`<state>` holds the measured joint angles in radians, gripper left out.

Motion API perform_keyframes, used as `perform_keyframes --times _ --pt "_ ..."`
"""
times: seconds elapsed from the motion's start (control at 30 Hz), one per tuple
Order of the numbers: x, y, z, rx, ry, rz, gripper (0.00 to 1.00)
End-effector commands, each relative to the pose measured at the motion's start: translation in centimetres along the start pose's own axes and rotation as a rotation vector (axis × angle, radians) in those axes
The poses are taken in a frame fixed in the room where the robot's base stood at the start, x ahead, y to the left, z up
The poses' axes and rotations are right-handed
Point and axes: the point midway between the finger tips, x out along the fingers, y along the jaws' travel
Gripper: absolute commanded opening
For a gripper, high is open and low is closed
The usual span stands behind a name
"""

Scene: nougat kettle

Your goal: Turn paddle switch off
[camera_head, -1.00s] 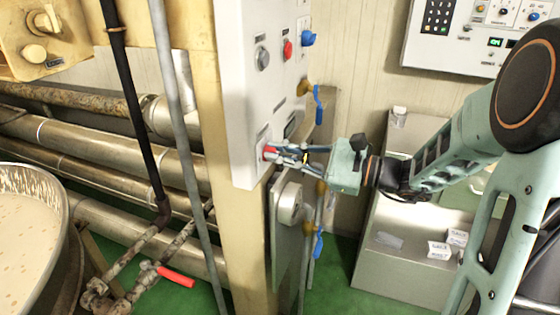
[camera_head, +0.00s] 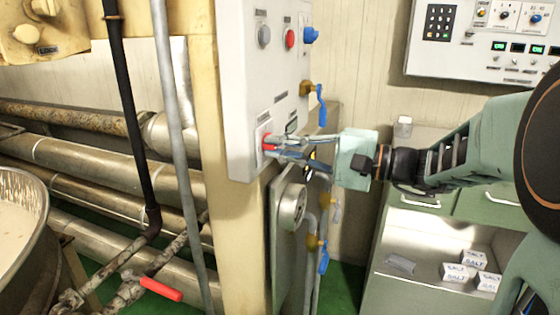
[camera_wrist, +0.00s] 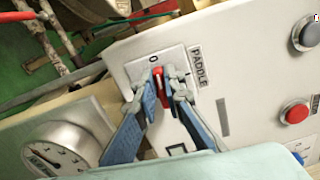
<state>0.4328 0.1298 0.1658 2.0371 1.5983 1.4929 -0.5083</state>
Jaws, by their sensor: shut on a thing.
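The paddle switch is a red knob (camera_wrist: 158,77) on a pale plate on the white control panel (camera_head: 250,105). A "PADDLE" label (camera_wrist: 200,67) is beside it, and a "0" mark is just above the knob in the wrist view. The red knob also shows in the head view (camera_head: 267,142), low on the panel. My gripper (camera_wrist: 165,84) has its blue-grey fingers on both sides of the knob and is shut on it. The fingers cover part of the knob, and its exact angle is hard to tell. In the head view my gripper (camera_head: 278,147) reaches the panel from the right.
Above the switch are a grey button (camera_head: 264,36), a red button (camera_head: 290,38) and a blue knob (camera_head: 310,35). Blue-handled valves (camera_head: 321,105) and a round gauge (camera_wrist: 62,150) are close by. A kettle (camera_head: 40,215) stands at left, a cabinet (camera_head: 420,225) at right.

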Motion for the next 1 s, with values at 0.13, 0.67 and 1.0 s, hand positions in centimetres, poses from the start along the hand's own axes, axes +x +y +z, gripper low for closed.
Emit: perform_keyframes --times 0.13,0.67,1.0 --pt "-0.01 0.43 -0.02 -0.058 0.000 0.002 0.00" --pt "-0.04 0.18 -0.02 -0.105 0.000 0.002 0.00" --pt "-0.02 0.16 -0.02 -0.104 0.000 0.001 0.27"
